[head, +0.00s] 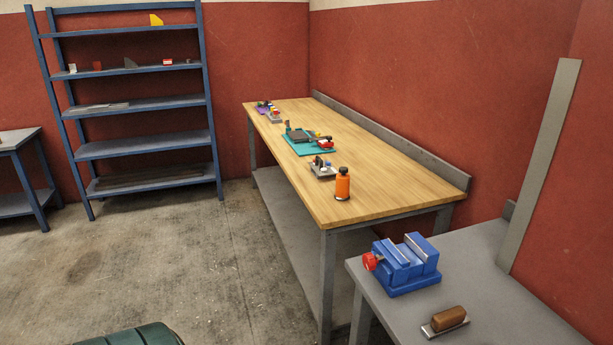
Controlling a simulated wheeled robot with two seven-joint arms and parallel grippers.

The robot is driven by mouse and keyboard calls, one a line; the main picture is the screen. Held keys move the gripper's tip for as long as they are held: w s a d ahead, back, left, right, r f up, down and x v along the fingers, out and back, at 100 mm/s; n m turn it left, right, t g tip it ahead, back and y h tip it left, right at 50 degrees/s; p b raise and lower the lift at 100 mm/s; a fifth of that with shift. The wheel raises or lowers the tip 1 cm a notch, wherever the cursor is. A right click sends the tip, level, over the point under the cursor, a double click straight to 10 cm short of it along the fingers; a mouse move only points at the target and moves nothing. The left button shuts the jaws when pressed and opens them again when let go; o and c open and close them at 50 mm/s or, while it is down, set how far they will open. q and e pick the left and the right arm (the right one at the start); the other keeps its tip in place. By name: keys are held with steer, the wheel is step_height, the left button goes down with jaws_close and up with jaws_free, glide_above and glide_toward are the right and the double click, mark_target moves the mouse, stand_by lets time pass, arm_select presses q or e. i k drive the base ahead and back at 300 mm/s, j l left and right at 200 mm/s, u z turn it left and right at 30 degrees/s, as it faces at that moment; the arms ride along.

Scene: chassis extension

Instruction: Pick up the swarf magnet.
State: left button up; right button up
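I cannot tell for certain which thing is the swarf magnet. Small items lie on the wooden workbench (375,165): a red piece (326,144) among dark tools on a teal mat (297,149), and a small grey tray (322,174) with little parts. An orange bottle (342,185) with a dark cap stands upright near the bench's front end. A brown-handled tool with a flat metal base (447,319) lies on the grey table at the lower right. Neither of my grippers is in view.
A blue vise (405,263) with a red knob sits on the grey table (490,295). A blue shelf rack (140,105) stands at the back left, with a grey side table (18,140) beside it. The concrete floor (170,250) left of the workbench is mostly clear.

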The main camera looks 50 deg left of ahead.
mark_target(342, 182)
steer(key=i+j, duration=0.1)
steer(key=j, duration=0.4)
steer(key=i+j, duration=0.1)
steer(key=j, duration=0.4)
steer(key=i+j, duration=0.1)
steer(key=j, duration=0.4)
steer(key=i+j, duration=0.1)
steer(key=j, duration=0.4)
